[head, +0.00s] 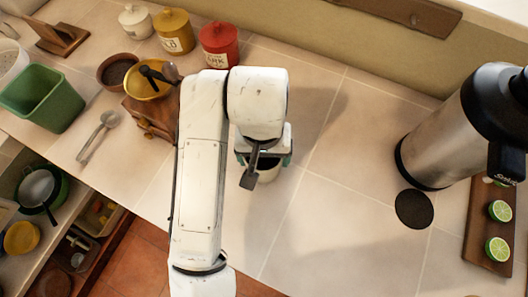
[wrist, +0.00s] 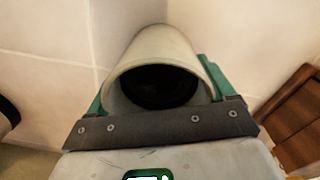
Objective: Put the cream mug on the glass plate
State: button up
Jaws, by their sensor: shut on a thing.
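The cream mug (wrist: 150,45) is between the green-edged fingers of my gripper (wrist: 160,88) in the wrist view. Its open mouth faces the wrist camera and its inside is dark. In the head view, a small part of the mug (head: 268,174) shows under my gripper (head: 264,158), over the tiled counter. My gripper is shut on the mug. I cannot tell whether the mug's far end touches the counter. I cannot make out a glass plate in either view; my arm hides part of the counter.
A steel flask (head: 436,135) and a dark round disc (head: 414,209) stand to the right, near a wooden board (head: 482,225) with lime halves. Canisters, a yellow bowl (head: 147,88), a wooden box (head: 150,122) and a green bin (head: 42,100) are left. The counter between arm and flask is clear.

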jog(key=shift+f, duration=0.15)
jog(key=o, duration=1.3)
